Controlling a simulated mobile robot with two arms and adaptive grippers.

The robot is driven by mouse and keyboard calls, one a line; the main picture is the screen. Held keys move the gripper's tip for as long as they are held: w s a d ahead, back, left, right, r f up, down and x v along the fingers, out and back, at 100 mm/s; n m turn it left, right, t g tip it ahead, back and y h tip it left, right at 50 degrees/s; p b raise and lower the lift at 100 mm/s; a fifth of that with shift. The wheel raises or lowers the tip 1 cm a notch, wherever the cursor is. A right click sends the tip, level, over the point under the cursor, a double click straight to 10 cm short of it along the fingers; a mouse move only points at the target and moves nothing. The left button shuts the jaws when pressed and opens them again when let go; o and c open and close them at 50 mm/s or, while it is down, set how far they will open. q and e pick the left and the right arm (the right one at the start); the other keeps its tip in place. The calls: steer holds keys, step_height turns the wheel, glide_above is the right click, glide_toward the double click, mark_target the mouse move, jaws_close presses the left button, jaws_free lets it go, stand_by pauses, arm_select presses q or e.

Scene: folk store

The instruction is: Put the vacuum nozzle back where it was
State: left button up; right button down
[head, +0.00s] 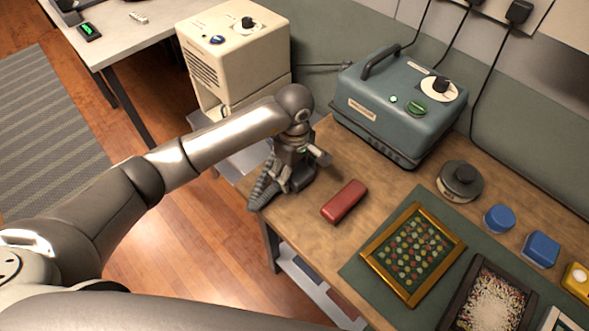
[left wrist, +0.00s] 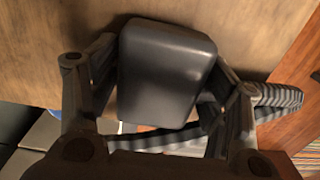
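The vacuum nozzle (left wrist: 165,75) is a dark, rounded block in the left wrist view, between the two fingers of my left gripper (left wrist: 168,95). The fingers appear to press on its two sides. A grey ribbed hose (left wrist: 275,97) runs from behind the nozzle to the right. In the head view my left gripper (head: 297,178) is low over the table's left end, and the ribbed hose (head: 264,186) hangs beside it at the table edge. The gripper largely hides the nozzle there. My right gripper is not in view.
A red case (head: 344,201) lies just right of my left gripper. A blue-grey machine (head: 400,112) stands behind it, and a cream machine (head: 232,55) stands further left. A gold-framed picture (head: 371,250) lies on a green mat. A round dark tin (head: 459,181) stands at the right.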

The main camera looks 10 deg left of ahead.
mark_target(295, 168)
arm_select(q)
steer(key=shift+o, duration=0.3)
steer(key=shift+r, duration=0.2)
steer(key=shift+w+r, duration=0.1)
steer(key=shift+r, duration=0.2)
step_height(295, 168, up, 11)
steer(key=b, duration=0.2)
steer(key=shift+r, duration=0.2)
